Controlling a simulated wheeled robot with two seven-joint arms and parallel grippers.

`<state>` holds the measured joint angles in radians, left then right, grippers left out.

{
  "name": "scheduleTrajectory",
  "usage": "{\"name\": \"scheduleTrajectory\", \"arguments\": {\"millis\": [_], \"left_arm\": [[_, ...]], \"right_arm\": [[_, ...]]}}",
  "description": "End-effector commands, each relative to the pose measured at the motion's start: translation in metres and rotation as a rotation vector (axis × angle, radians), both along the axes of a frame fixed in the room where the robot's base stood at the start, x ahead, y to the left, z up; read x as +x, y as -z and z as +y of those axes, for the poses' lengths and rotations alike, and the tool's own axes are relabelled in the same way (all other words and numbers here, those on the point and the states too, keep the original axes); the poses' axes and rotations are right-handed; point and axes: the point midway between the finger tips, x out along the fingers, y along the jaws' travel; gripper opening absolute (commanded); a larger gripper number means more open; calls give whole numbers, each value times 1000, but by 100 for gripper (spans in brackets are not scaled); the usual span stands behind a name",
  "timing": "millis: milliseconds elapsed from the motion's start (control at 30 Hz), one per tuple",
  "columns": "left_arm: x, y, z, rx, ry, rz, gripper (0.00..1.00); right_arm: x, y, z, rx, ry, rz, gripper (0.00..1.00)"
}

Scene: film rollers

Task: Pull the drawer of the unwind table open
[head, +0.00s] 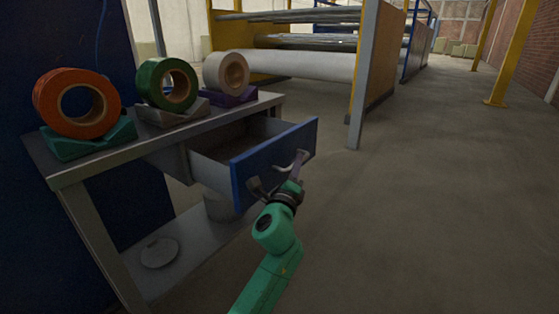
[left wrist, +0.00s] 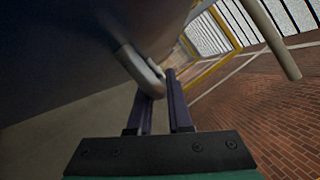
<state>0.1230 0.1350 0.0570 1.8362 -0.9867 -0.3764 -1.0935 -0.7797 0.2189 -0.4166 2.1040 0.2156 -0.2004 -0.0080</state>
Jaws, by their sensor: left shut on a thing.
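The unwind table (head: 62,176) is a grey metal table at the left in the head view. Its drawer (head: 268,163) has a blue front and stands pulled out, with its inside visible and seemingly empty. My left gripper (head: 297,172) is at the drawer front, shut on the drawer's handle (head: 256,188). In the left wrist view the gripper's two dark fingers (left wrist: 160,100) are at the pale handle bar (left wrist: 140,70), beside the dark drawer front (left wrist: 70,50). The fingers hide part of the handle. My right gripper is not in view.
An orange roll (head: 50,102), a green roll (head: 147,80) and a cream roll (head: 214,72) sit in cradles on the tabletop. A pale disc (head: 159,253) lies on the lower shelf. A roller machine (head: 300,66) stands behind. The floor at the right is clear.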

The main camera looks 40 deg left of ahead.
Motion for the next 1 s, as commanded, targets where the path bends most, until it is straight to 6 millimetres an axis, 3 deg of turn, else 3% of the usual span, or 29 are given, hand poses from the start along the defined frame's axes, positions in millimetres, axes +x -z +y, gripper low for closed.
{"name": "scheduleTrajectory", "arguments": {"millis": [200, 567, 600, 667, 1000], "left_arm": [[0, 2, -22, -3, -1, 3, 0], [1, 2, -24, -2, -2, 4, 0], [1, 2, -24, -2, -2, 4, 25], [1, 2, -24, -2, -1, 4, 47], [-1, 1, -25, -1, 0, 2, 47]], "right_arm": [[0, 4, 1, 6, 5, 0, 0], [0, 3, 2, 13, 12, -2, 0], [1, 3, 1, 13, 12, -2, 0], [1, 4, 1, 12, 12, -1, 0], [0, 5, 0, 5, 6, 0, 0]]}}
